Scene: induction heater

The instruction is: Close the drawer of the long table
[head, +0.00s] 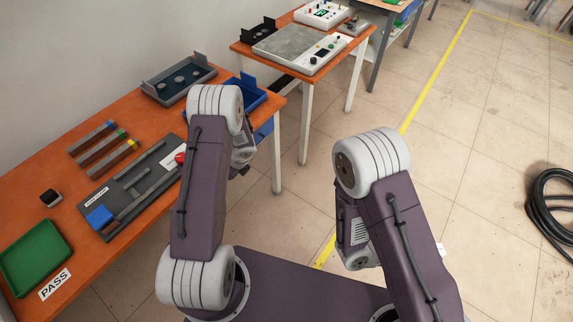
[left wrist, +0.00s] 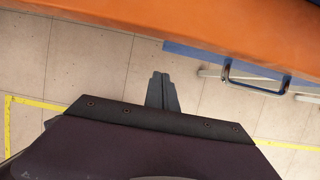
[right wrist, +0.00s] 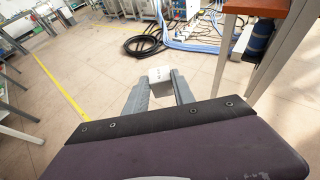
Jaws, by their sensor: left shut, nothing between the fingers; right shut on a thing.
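The long table (head: 135,115) has an orange top and runs along the left in the head view. Its orange edge (left wrist: 200,25) crosses the top of the left wrist view. How far the drawer stands out cannot be told. My left gripper (left wrist: 162,78) is shut and empty, left of the handle and apart from it. My right gripper (right wrist: 160,78) is shut on a small white block (right wrist: 160,74).
On the long table are a green tray (head: 35,258), a grey fixture board (head: 130,190), several coloured-tip bars and a dark tray (head: 178,82). A second orange table (head: 330,60) holds a grey plate device. Black cable (head: 550,205) lies on the floor at right. Open floor lies between.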

